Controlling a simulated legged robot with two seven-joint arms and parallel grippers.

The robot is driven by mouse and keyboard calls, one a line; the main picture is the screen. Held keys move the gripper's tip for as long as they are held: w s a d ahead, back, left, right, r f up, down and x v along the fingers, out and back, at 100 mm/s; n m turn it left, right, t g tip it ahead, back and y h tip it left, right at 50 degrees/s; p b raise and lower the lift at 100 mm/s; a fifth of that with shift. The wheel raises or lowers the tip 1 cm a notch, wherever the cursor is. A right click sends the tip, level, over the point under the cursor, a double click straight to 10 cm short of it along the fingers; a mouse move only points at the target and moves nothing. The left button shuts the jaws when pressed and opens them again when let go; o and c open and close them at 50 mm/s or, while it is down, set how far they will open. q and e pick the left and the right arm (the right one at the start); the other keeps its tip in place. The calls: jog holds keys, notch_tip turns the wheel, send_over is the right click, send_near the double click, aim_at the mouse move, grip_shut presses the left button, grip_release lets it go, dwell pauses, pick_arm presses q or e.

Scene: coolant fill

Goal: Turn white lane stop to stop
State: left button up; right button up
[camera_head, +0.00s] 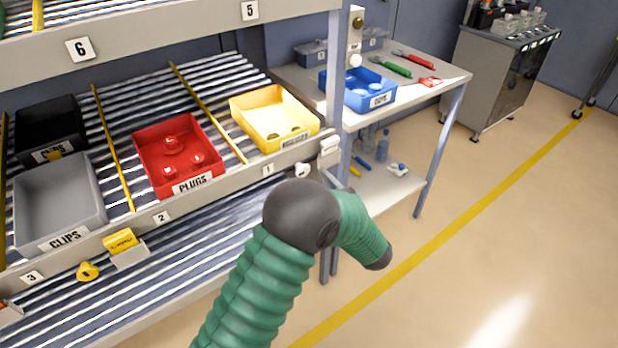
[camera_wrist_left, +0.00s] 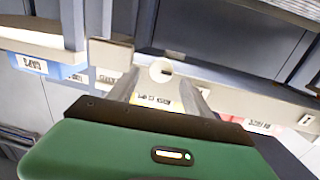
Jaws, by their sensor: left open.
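The white lane stop (camera_head: 328,150) is a white block on the shelf's front rail, at the right end near lane label 1. A round white knob (camera_head: 302,169) shows at its lower left. In the left wrist view the knob (camera_wrist_left: 160,70) appears between the fingertips, beside a pale block (camera_wrist_left: 110,54); contact cannot be told. My left gripper (camera_wrist_left: 161,82) is open, its two metal fingers pointing at the rail. My right gripper is not in view.
On the shelf stand a yellow bin (camera_head: 273,116), a red PLUGS bin (camera_head: 178,150) and a grey CLIPS bin (camera_head: 57,200). A yellow lane stop (camera_head: 121,242) sits farther left on the rail. An upright post (camera_head: 334,80) and a side table (camera_head: 435,78) are at the right.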

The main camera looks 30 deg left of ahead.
aim_at(304, 171)
pick_arm(q)
jog(key=x, duration=0.3)
jog(key=shift+a, duration=0.1)
jog(key=shift+c, duration=0.5)
grip_shut()
